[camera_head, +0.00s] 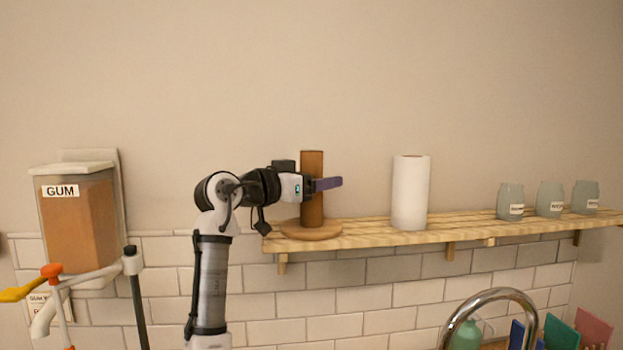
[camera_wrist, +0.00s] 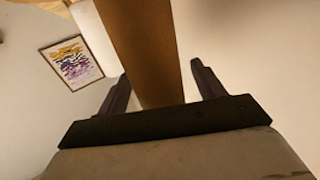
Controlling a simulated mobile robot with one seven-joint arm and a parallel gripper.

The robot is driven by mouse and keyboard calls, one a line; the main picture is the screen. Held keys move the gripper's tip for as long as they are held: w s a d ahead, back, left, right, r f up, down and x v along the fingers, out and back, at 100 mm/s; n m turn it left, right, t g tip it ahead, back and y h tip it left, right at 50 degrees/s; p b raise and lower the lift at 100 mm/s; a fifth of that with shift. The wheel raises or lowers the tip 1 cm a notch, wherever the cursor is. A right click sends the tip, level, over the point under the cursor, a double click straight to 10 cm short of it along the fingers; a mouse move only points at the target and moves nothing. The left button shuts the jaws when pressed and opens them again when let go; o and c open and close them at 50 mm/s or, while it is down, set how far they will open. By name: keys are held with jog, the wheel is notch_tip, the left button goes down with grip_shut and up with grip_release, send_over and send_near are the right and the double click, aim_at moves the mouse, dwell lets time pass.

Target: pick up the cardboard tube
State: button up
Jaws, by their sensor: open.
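The cardboard tube (camera_head: 312,208) is brown and stands upright on a round wooden base (camera_head: 311,232) at the left end of the shelf. My gripper (camera_head: 328,184) is level with the tube's middle, and its purple finger crosses in front of the tube in the head view. In the wrist view the tube (camera_wrist: 148,50) runs between the two dark fingers of my gripper (camera_wrist: 158,78). The fingers are open, with a gap visible at the right finger. Contact at the left finger is hard to tell.
A white paper roll (camera_head: 411,195) stands to the right on the wooden shelf (camera_head: 465,232), with several grey-green jars (camera_head: 550,200) farther right. A GUM dispenser (camera_head: 78,220) hangs at left. A curved tap (camera_head: 500,295) is below. The wall above is clear.

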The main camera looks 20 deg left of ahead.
jog(key=shift+w+d, duration=0.35)
jog(key=shift+w, duration=0.1)
jog(key=c, duration=1)
jog(key=shift+c, duration=0.2)
notch_tip(320, 180, up, 20)
